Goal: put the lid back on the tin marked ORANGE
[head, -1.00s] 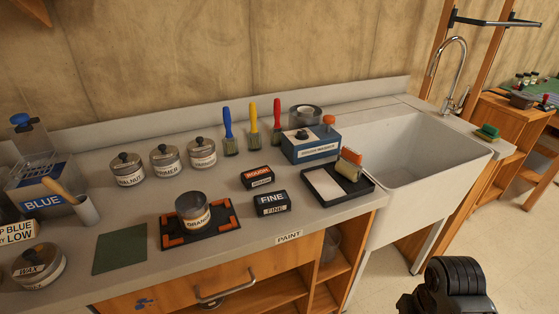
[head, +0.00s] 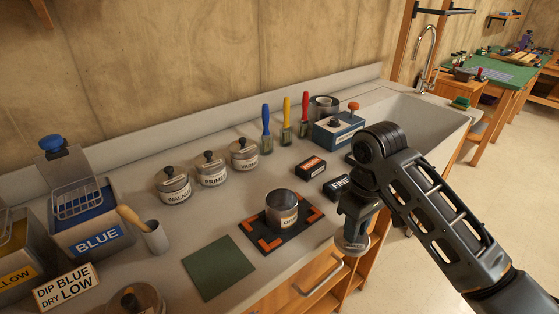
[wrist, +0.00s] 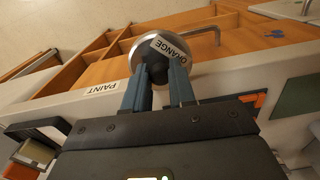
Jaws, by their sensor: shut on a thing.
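The tin marked ORANGE (head: 282,209) stands upright and open, without a lid, on a black mat with orange corner marks (head: 262,246). My gripper (head: 354,222) is in front of the counter's edge, to the right of the tin and apart from it. It is shut on a round metal lid (head: 352,243), which also shows in the wrist view (wrist: 124,47) with a tag reading ORANGE (wrist: 170,47). The lid's knob is mostly hidden between the fingers (wrist: 160,85).
Lidded tins marked WALNUT (head: 174,187), PRIMER (head: 211,171) and VARNISH (head: 244,155) stand behind the ORANGE tin. Black blocks, one marked FINE (head: 338,187), lie to its right. A green sheet (head: 218,267) lies to its left. The sink (head: 400,108) is beyond my arm.

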